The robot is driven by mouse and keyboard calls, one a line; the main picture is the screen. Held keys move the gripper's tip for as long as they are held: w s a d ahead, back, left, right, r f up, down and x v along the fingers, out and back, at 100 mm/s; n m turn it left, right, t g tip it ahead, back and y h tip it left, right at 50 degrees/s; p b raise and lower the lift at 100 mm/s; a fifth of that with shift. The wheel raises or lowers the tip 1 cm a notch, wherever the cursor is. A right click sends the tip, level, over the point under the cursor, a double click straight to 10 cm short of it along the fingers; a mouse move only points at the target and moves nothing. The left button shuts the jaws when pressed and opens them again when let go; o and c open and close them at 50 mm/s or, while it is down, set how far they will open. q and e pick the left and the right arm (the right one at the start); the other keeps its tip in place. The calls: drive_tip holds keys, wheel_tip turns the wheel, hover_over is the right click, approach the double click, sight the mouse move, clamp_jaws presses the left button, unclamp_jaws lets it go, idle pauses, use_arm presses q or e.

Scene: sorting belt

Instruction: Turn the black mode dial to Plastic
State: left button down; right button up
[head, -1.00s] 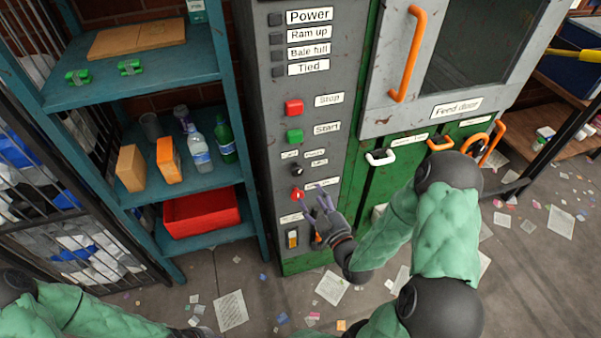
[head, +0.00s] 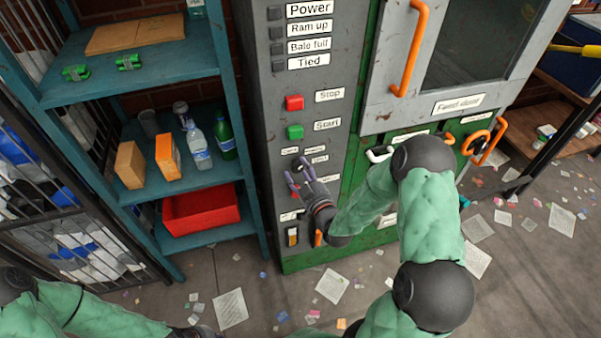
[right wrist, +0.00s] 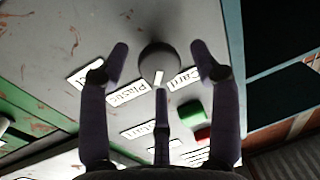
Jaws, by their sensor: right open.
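The black mode dial (right wrist: 159,62) is round with a white pointer mark and sits on the grey control panel (head: 345,85). In the right wrist view the mark points down, between the Plastic label (right wrist: 128,94) and the Card label (right wrist: 183,79). A third label (right wrist: 90,73) is partly covered by a finger. My right gripper (head: 299,176) is open in front of the dial. In the right wrist view its fingers (right wrist: 159,50) stand around the dial, with gaps at the sides. In the head view the gripper largely hides the dial.
A red Stop button (head: 294,102) and a green Start button (head: 295,132) lie just above the dial. A white handle (head: 378,154) is to the right. A teal shelf (head: 232,120) stands left of the panel. Papers litter the floor.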

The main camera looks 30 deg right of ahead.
drive_tip(key=c, duration=1.1)
drive_tip(key=shift+f+m+b, duration=0.1)
drive_tip(key=shift+m+b, duration=0.5)
drive_tip(key=shift+b, duration=0.25)
drive_tip(key=shift+m, duration=0.4)
drive_tip(key=o, duration=1.1)
drive_tip(key=shift+s, duration=0.1)
drive_tip(key=s+a, duration=0.1)
drive_tip(key=s, duration=1)
drive_tip(key=shift+s, duration=0.4)
